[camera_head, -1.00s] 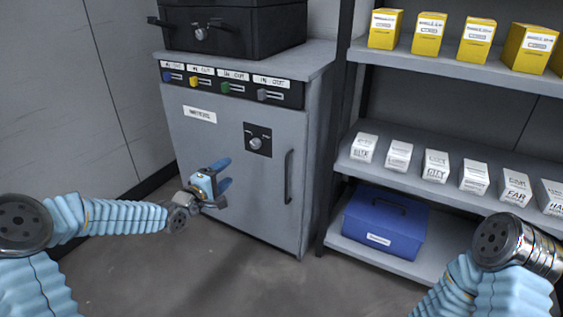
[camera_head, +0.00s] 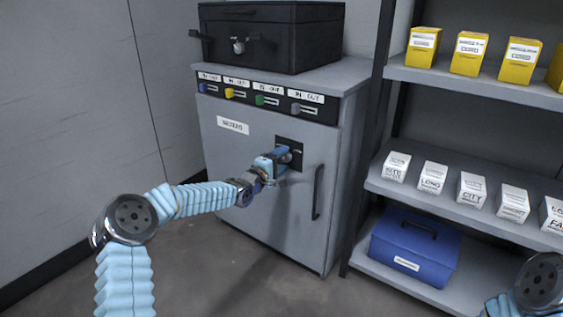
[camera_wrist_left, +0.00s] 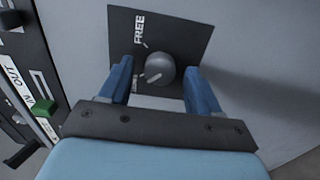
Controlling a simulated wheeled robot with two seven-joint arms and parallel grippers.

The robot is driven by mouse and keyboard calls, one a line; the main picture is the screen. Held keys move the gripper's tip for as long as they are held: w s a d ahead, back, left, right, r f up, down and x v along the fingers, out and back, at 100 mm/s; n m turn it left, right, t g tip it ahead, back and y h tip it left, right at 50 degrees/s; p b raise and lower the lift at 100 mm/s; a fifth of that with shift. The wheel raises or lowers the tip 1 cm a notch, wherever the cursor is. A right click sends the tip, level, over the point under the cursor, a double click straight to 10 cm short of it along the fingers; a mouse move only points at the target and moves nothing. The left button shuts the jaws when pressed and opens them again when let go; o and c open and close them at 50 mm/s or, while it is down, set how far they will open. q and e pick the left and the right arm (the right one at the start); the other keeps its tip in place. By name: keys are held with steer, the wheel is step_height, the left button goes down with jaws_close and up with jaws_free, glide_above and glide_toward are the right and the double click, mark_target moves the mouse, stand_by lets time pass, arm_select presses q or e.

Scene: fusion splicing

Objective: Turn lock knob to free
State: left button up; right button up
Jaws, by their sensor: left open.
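The round grey lock knob (camera_wrist_left: 160,68) sits on a black plate (camera_wrist_left: 132,22) on the cabinet door. FREE is printed near the plate's upper part. The knob's pale mark points toward the second, lower label, which is hard to read. My left gripper (camera_wrist_left: 160,80) is open, with one blue finger on each side of the knob; I cannot tell whether they touch it. In the head view the left gripper (camera_head: 284,156) is in front of the black plate (camera_head: 288,142) and hides the knob. My right gripper is out of view.
The grey cabinet (camera_head: 235,160) has coloured sliders along its top front and a vertical door handle (camera_head: 317,192) right of the knob. A black case (camera_head: 270,38) stands on top. Shelves (camera_head: 470,213) at right hold boxes and a blue case (camera_head: 415,245).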

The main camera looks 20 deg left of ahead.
arm_select(q)
steer(key=c, duration=1)
steer(key=shift+c, duration=0.2)
steer(key=shift+m, duration=0.3)
steer(key=m+b, duration=0.2)
steer(key=shift+f+m, duration=0.15)
steer(key=shift+m, duration=0.15)
steer(key=m+b, duration=0.2)
steer(key=m, duration=0.2)
steer(key=shift+m, duration=0.3)
steer(key=m+b, duration=0.1)
steer(key=m, duration=0.4)
steer(key=shift+b, duration=0.4)
steer(key=m+b, duration=0.1)
steer(key=m, duration=0.4)
